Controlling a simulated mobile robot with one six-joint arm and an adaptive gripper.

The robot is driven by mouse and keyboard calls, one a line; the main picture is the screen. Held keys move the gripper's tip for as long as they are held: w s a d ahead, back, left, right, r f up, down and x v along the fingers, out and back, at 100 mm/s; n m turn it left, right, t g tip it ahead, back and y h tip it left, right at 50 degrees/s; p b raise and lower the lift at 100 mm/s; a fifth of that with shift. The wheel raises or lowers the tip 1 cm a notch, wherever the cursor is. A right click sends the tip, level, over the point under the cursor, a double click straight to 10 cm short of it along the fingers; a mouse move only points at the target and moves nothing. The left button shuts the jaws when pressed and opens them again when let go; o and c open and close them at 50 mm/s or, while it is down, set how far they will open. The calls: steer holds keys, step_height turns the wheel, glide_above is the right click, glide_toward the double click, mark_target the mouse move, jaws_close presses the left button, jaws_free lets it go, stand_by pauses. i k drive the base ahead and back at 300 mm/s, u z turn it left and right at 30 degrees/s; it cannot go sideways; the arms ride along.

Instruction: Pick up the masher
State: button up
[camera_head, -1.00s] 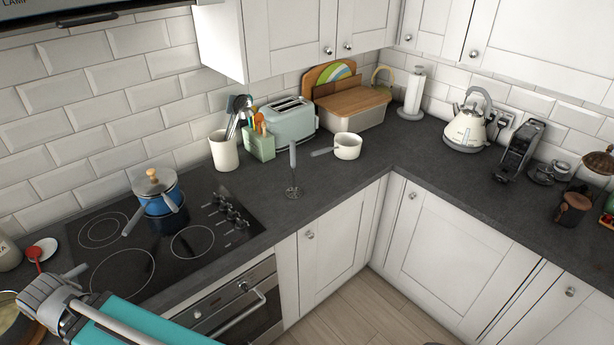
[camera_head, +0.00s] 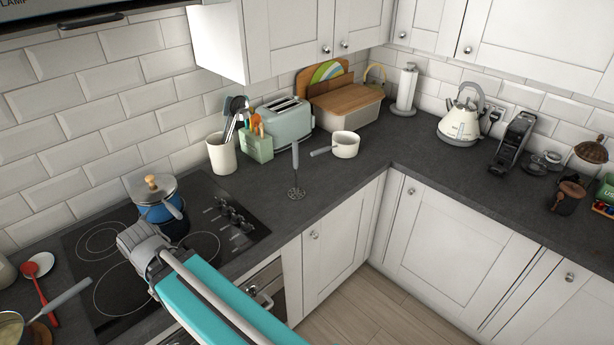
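The masher (camera_head: 295,160) stands upright on the dark worktop (camera_head: 330,185), its slim grey handle up and its round, perforated-looking head down. It is near the worktop's front edge, right of the hob, and nothing touches it. My arm, teal with a grey joint at its end, reaches in from the bottom, over the hob's front edge, left of and apart from the masher. I cannot make out my gripper's fingers in this view.
A white saucepan (camera_head: 345,145) stands right behind the masher. A green utensil box (camera_head: 258,147), a white utensil pot (camera_head: 222,156) and a toaster (camera_head: 285,123) stand behind left. A blue lidded pot (camera_head: 160,210) sits on the hob (camera_head: 205,245). The worktop right of the masher is clear.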

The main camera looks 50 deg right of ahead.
mark_target(297, 193)
steer(key=z, duration=1.45)
steer(key=k, duration=0.9)
steer(key=z, duration=0.1)
steer(key=i, duration=0.7)
